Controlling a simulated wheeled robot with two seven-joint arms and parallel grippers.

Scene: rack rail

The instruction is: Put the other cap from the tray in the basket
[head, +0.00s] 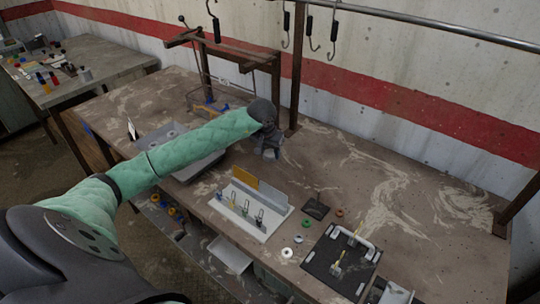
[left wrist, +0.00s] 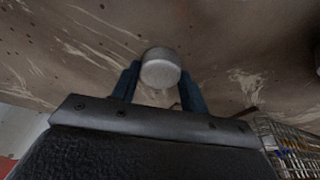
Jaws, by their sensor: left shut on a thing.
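My left gripper (head: 268,152) is over the middle of the workbench, right of the tray. In the left wrist view its two blue fingers (left wrist: 160,88) are shut on a round, light grey cap (left wrist: 160,70). The cap sits between the fingertips with bare bench surface behind it. The grey tray (head: 198,170) is partly hidden behind my left arm; small round pale shapes show in its far part. The wire basket (head: 208,98) is at the back of the bench, with blue and yellow things in it. It also shows at the lower right of the left wrist view (left wrist: 287,145). My right gripper is out of view.
A rusty frame (head: 235,55) stands over the basket. A white board with hooks and yellow and grey plates (head: 245,215) stands at the front. A black board with handles (head: 340,262) and several small rings lie right of it. The bench's right part is clear.

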